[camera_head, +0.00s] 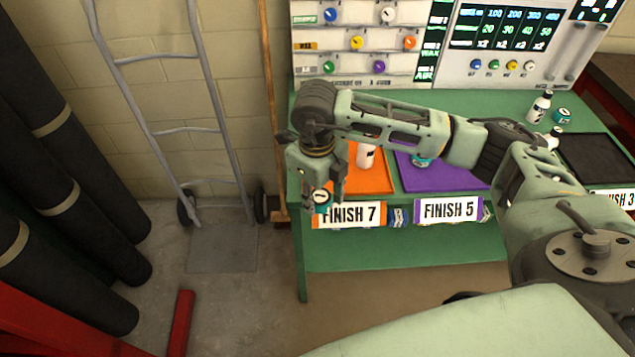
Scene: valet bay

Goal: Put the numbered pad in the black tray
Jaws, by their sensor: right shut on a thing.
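My right gripper (321,193) is shut on a small round teal pad (321,199) with a pale top, at the left front edge of the green bench. Any number on the pad is too small to read. The gripper points down in front of the left edge of the orange tray. The black tray (597,157) lies at the right end of the bench, with a label (612,198) ending in 3 in front of it. The tray's visible part looks empty; my right arm passes in front of its left side. My left gripper is not in view.
The orange tray (378,180) holds a white bottle (366,156). The purple tray (440,176) holds a teal item (421,162), partly hidden by my arm. A white bottle (541,106) and teal pad (562,115) stand behind the black tray. A hand truck (165,130) stands left.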

